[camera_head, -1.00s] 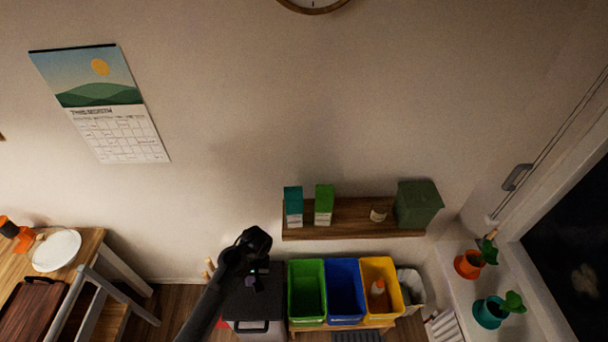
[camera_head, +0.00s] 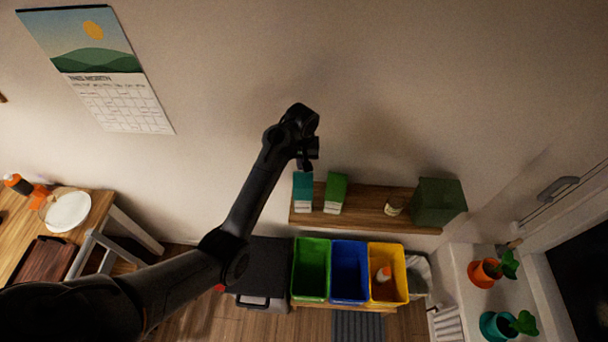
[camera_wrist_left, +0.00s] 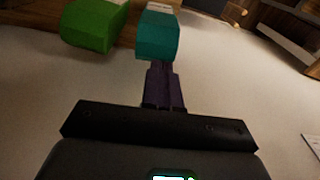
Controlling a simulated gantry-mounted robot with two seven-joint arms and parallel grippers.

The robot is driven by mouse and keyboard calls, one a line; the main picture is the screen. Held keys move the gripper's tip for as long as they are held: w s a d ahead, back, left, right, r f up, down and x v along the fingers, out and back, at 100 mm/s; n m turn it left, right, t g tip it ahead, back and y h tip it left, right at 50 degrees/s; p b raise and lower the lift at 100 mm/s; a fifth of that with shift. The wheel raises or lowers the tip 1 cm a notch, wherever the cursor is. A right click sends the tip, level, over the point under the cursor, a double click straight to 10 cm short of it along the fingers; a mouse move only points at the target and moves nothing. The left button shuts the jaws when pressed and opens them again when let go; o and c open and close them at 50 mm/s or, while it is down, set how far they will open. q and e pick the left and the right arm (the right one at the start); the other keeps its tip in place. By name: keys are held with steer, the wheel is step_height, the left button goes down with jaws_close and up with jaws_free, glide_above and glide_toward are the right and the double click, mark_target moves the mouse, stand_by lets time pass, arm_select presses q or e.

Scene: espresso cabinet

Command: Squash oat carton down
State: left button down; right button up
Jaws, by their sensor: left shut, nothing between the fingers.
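Two cartons stand side by side on the wooden wall shelf: a teal one (camera_head: 303,190) and a green one (camera_head: 335,194), both with pale lower parts. I cannot read which one is oat. My left gripper (camera_head: 307,166) is right at the top of the teal carton in the head view, hiding a little of it. In the left wrist view, its dark fingers (camera_wrist_left: 163,72) are shut and empty, pointing at the near face of the teal carton (camera_wrist_left: 158,35). I cannot tell whether they touch it. The green carton (camera_wrist_left: 92,25) is to its left there. My right gripper is not in view.
The shelf (camera_head: 370,208) also holds a small jar (camera_head: 393,206) and a dark green box (camera_head: 438,202). Below it stand green (camera_head: 311,270), blue (camera_head: 349,272) and yellow (camera_head: 396,272) bins; a bottle (camera_head: 383,274) is in the yellow one. The wall above is clear.

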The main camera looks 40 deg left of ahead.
mark_target(303, 177)
arm_select(q)
steer(key=shift+w+r, duration=0.3)
steer(key=shift+r, duration=0.2)
steer(key=shift+f, duration=0.1)
steer(key=shift+w+a+f, duration=0.15)
steer(key=shift+f, duration=1.55)
steer(key=shift+w+a+f, duration=0.1)
steer(key=shift+f, duration=1.6)
steer(key=shift+f, duration=0.1)
